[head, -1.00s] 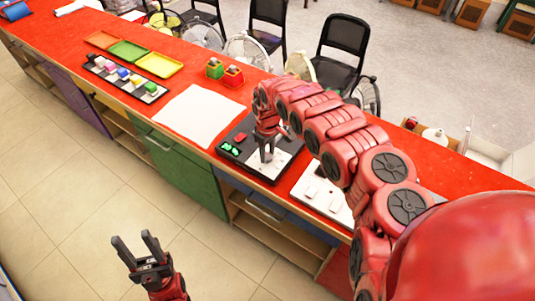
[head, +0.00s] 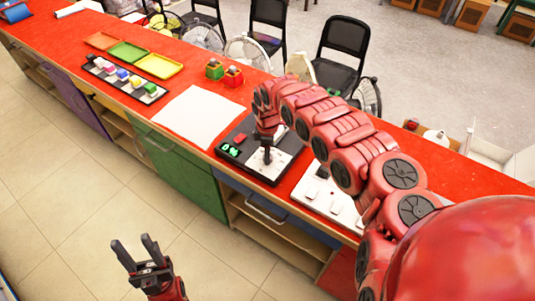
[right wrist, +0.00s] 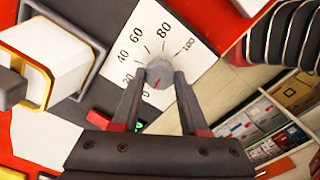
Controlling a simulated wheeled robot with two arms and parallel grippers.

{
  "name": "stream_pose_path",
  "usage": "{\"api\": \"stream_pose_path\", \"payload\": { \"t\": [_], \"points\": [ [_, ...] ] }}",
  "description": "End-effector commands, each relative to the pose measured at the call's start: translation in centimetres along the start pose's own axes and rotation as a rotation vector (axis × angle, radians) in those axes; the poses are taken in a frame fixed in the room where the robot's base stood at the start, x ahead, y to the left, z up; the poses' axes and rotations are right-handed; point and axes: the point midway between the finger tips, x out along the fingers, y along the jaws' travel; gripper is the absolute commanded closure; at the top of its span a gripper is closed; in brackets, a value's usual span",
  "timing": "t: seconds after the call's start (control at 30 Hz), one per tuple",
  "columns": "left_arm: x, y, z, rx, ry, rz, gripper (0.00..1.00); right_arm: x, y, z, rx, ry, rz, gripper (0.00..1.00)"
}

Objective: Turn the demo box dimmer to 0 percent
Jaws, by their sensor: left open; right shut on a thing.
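My right gripper (head: 267,157) reaches down onto the dial plate. In the right wrist view the grey dimmer knob (right wrist: 161,72) sits between its two fingertips, which are shut on it. The scale (right wrist: 165,30) runs from 0 to 100, and the knob's red mark points toward the 0 end. My left gripper (head: 140,252) is open and empty over the floor in front of the counter.
A red block-like part (head: 239,138) sits on the box near the display. A white switch panel (head: 325,196) lies to the right, and a white sheet (head: 200,117) to the left. Chairs and fans stand behind the counter.

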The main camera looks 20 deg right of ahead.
Motion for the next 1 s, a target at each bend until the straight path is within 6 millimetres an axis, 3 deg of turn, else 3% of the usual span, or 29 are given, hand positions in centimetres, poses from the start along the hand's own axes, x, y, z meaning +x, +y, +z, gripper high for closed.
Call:
{"api": "stream_pose_path", "payload": {
  "t": [0.5,0.53,0.7,1.0],
  "points": [
    [-0.05,0.00,0.01,0.000,0.000,0.000,0.50,0.02,-0.01,0.02,-0.021,-0.001,0.000,1.00],
    [-0.06,0.00,0.01,0.000,0.000,0.000,0.50,0.02,-0.01,0.02,-0.021,-0.001,0.000,0.54],
    [-0.05,0.00,0.01,0.000,0.000,0.000,0.50,0.02,-0.01,0.01,-0.020,0.000,0.000,0.26],
    [-0.09,0.01,0.02,0.000,0.000,0.000,0.50,-0.10,0.03,0.00,-0.019,0.000,0.001,0.26]
  ]
}}
